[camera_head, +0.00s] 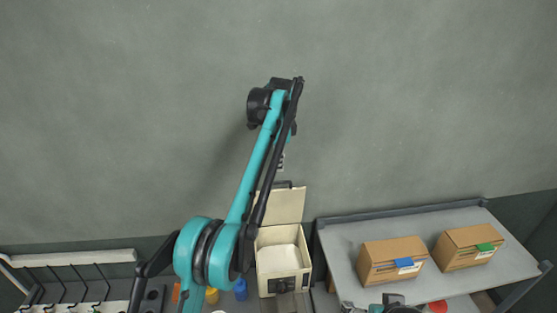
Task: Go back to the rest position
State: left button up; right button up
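My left arm, teal and black, rises from the bottom left of the head view. Its raised elbow-like end stands in front of the wall, above a cream box-shaped machine (297,262). A small grey part shows behind the arm, above that machine. It may belong to my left gripper, but the arm hides most of it, so I cannot see its fingers or whether it holds anything. Of my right arm, at most a small teal and black piece shows at the bottom edge, right of centre. My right gripper is not in view.
The cream machine's lid (287,205) stands open. Two cardboard boxes, one with a blue tag (380,268) and one with a green tag (457,256), sit on a grey table (345,237). A white-edged rack (75,258) is at lower left. The wall is bare.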

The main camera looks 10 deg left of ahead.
pick_arm(q)
jog(key=s+a+f+n+t+b, duration=0.1)
jog(key=s+a+f+n+b, duration=0.25)
jog(key=s+f+b, duration=0.45)
jog(key=s+a+f+n+t+b, duration=0.1)
jog(key=s+a+f+n+b, duration=0.25)
jog(key=s+f+b, duration=0.5)
jog(key=s+a+f+n+t+b, duration=0.1)
jog(key=s+f+n+b, duration=0.3)
jog(key=s+f+b, duration=0.5)
jog(key=s+a+f+n+t+b, duration=0.1)
jog(key=s+f+n+b, duration=0.3)
jog(key=s+f+b, duration=0.4)
jog(key=s+f, duration=0.2)
jog(key=f, duration=0.4)
jog(key=s+f+t, duration=0.1)
jog(key=s+f, duration=0.2)
jog(key=f, duration=0.4)
jog(key=shift+s+a+h+b, duration=0.3)
jog(key=shift+a+b, duration=0.1)
jog(key=shift+a, duration=0.1)
